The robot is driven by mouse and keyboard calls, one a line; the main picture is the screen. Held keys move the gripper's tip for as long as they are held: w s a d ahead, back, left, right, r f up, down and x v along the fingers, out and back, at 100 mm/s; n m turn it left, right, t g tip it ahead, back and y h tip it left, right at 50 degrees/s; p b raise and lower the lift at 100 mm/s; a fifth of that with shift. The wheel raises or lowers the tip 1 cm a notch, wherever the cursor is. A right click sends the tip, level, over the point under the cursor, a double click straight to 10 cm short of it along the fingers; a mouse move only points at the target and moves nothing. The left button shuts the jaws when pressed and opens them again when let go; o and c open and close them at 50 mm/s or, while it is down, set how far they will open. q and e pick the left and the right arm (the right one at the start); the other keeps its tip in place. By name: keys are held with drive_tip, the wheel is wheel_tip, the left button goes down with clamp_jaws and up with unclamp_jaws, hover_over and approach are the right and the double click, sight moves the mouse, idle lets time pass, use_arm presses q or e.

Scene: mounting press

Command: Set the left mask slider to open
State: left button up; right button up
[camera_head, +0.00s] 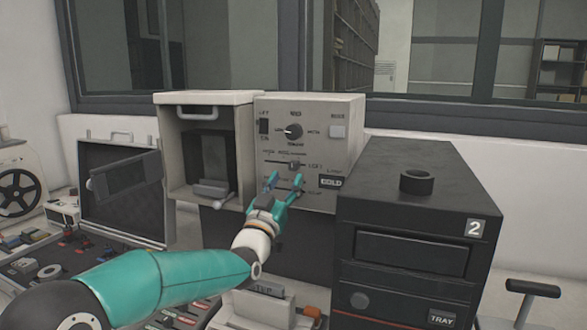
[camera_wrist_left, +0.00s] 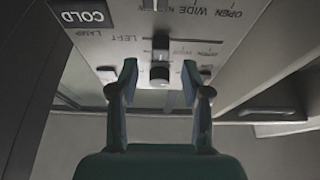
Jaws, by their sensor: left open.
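My left gripper (camera_head: 285,181) is open and points at the panel just below the slider. In the wrist view its two teal fingers (camera_wrist_left: 160,82) stand either side of the knob with gaps, and I see no contact. The lower slider row is partly hidden behind my fingers. My right gripper is not in view.
The panel (camera_head: 345,107) also carries a round dial (camera_head: 294,131), a switch and a COLD lamp label (camera_head: 331,182). An open-fronted press chamber (camera_head: 210,150) adjoins it on the left. A black unit marked 2 (camera_head: 420,190) stands close on the right.

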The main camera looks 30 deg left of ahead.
sight(292, 168)
use_arm(q)
drive_tip(key=p+x, duration=0.1)
drive_tip(key=x, duration=0.4)
drive_tip(key=shift+p, duration=0.35)
clamp_jaws()
